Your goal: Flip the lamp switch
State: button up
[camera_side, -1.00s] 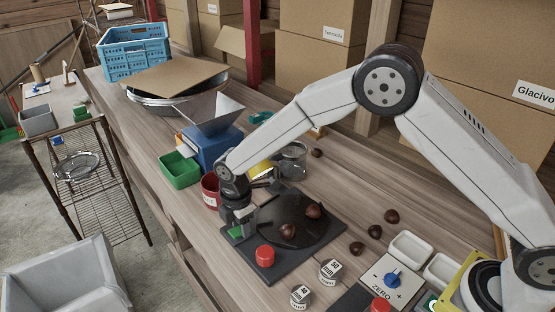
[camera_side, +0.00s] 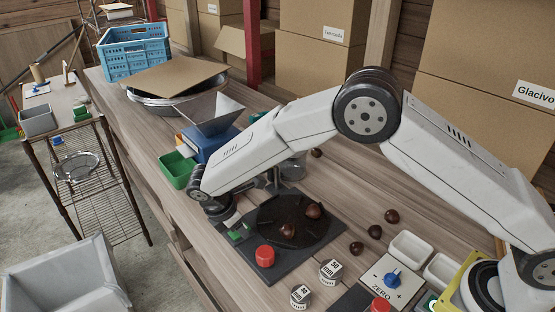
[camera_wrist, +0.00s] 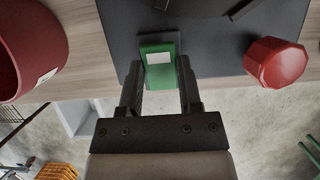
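The lamp switch looks to be the green rocker (camera_side: 240,233) with a pale patch, at the near-left corner of a dark base plate (camera_side: 280,263). It also shows in the wrist view (camera_wrist: 158,72). My gripper (camera_wrist: 159,80) is open and empty, its two fingers apart on either side of the switch's near end in that view. In the side view my gripper (camera_side: 232,222) is tilted low over the plate corner, right by the switch. I cannot tell whether it touches it. The wrist hides part of the area behind.
A red knob (camera_side: 265,256) stands on the plate right of the switch. Chestnuts (camera_side: 313,210) lie on the dark disc. A red mug (camera_wrist: 30,50) is left of my gripper in the wrist view. A green bin (camera_side: 176,169) and blue hopper machine (camera_side: 210,140) stand behind.

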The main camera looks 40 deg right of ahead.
aim_at(232, 236)
jog(key=o, duration=0.4)
jog(key=shift+r, duration=0.1)
jog(key=v, duration=0.7)
jog(key=shift+a+r, duration=0.2)
jog(key=shift+r, duration=0.1)
jog(key=shift+s+d+r, duration=0.1)
jog(key=shift+d, duration=0.35)
jog(key=s+d+r+m+t+y, duration=0.2)
jog(key=s+d+m+y, duration=0.2)
jog(key=s+d+m, duration=1.4)
jog(key=s+d, duration=0.2)
jog(key=d, duration=0.1)
jog(key=shift+d+t, duration=0.3)
